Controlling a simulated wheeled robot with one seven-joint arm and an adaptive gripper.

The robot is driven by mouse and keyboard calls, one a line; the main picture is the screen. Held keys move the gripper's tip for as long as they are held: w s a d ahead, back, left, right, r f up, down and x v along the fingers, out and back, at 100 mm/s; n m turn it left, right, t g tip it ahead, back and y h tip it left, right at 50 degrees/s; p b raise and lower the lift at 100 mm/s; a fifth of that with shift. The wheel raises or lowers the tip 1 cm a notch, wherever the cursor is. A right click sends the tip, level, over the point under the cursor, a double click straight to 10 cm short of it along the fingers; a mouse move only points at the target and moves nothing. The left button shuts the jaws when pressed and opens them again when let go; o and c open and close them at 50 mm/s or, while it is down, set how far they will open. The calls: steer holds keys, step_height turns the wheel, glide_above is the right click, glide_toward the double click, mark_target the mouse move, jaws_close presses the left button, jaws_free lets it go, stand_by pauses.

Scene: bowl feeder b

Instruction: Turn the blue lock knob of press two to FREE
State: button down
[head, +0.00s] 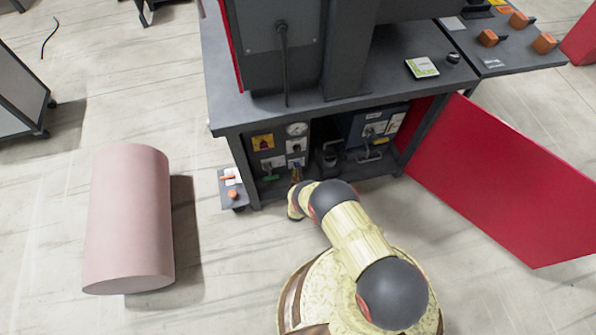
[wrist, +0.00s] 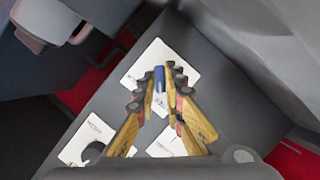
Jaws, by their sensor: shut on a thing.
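The blue lock knob (wrist: 159,74) stands on a white label plate (wrist: 144,66) on a dark grey panel. My gripper (wrist: 160,83) is shut on the blue knob, with one finger on each side of it near the tips. The lettering on the plate is too small to read, so I cannot tell which position the knob points to. In the head view my gripper (head: 296,173) reaches under the bench to the control panel, and the knob is hidden behind it.
Another white plate (wrist: 67,154) with a black knob (wrist: 92,151) is at the lower left in the wrist view. The bench (head: 400,92) hangs over the panel. A red board (head: 500,185) stands right, a pink cylinder (head: 130,215) left. A small shelf (head: 238,203) juts out beside the panel.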

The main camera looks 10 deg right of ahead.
steer(key=shift+w+n, duration=0.1)
steer(key=shift+n, duration=0.2)
steer(key=c, duration=2)
jaws_free()
steer(key=shift+o, duration=0.6)
steer(key=v, duration=1.2)
steer(key=shift+a+f, duration=0.15)
